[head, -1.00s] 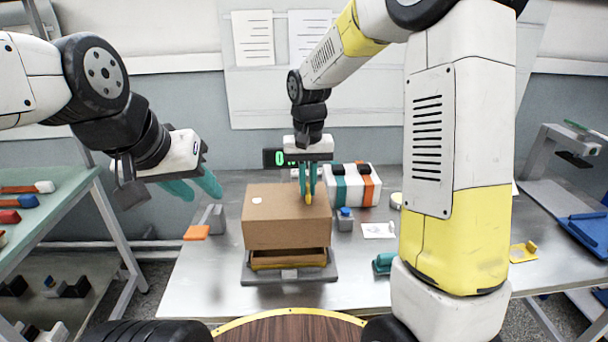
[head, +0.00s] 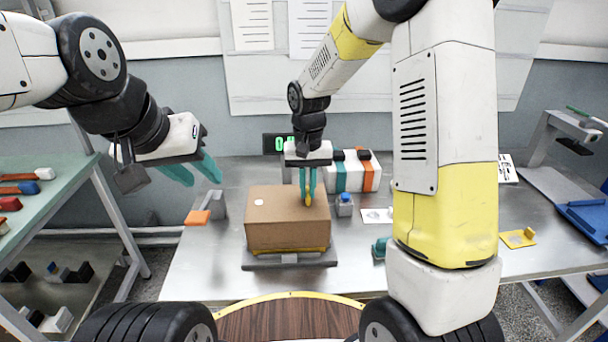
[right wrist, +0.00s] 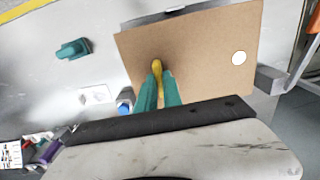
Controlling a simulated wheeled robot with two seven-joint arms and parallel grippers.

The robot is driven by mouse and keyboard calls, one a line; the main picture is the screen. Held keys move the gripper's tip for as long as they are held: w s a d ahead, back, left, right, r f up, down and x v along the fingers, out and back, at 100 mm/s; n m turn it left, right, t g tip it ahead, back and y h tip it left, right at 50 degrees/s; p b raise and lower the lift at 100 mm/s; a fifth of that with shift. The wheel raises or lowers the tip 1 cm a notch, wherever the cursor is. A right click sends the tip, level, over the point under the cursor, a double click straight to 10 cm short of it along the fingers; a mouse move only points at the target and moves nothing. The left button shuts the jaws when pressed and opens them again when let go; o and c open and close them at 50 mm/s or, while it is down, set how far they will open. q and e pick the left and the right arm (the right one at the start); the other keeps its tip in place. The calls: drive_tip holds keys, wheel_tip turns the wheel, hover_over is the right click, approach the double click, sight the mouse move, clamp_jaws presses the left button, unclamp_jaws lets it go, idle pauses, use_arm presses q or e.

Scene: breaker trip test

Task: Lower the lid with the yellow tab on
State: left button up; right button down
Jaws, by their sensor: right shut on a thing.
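The brown lid (head: 278,222) with a white round spot sits low over a yellow-edged base on a grey plate (head: 262,264). Only a thin strip of the yellow base (head: 318,251) shows under the lid's front edge. The yellow tab (head: 308,198) stands on the lid's top, right of its middle. My right gripper (head: 307,186) is shut on the tab from above; the right wrist view shows the teal fingers on both sides of the tab (right wrist: 157,68). My left gripper (head: 194,170) is open and empty, in the air left of the lid.
A grey block with an orange flap (head: 197,217) stands left of the lid. A striped white box (head: 355,172) and a small grey block with a blue top (head: 344,204) are behind and right. A teal piece (head: 380,248) lies at right. The table's front left is clear.

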drive_tip(key=c, duration=1.4)
unclamp_jaws()
drive_tip(key=shift+r, duration=3.9)
drive_tip(key=shift+r, duration=0.1)
drive_tip(key=s+d+r+t+y, duration=0.1)
drive_tip(key=s+d+r+t, duration=0.2)
drive_tip(key=s, duration=0.6)
drive_tip(key=s+d+r+t+y, duration=0.1)
drive_tip(key=s+d+r+t, duration=0.2)
drive_tip(key=s, duration=0.7)
wheel_tip(320, 180, up, 4)
drive_tip(key=d, duration=0.2)
drive_tip(key=shift+s+d+r+n, duration=0.25)
drive_tip(key=shift+s+d+n, duration=0.05)
drive_tip(key=shift+d, duration=0.1)
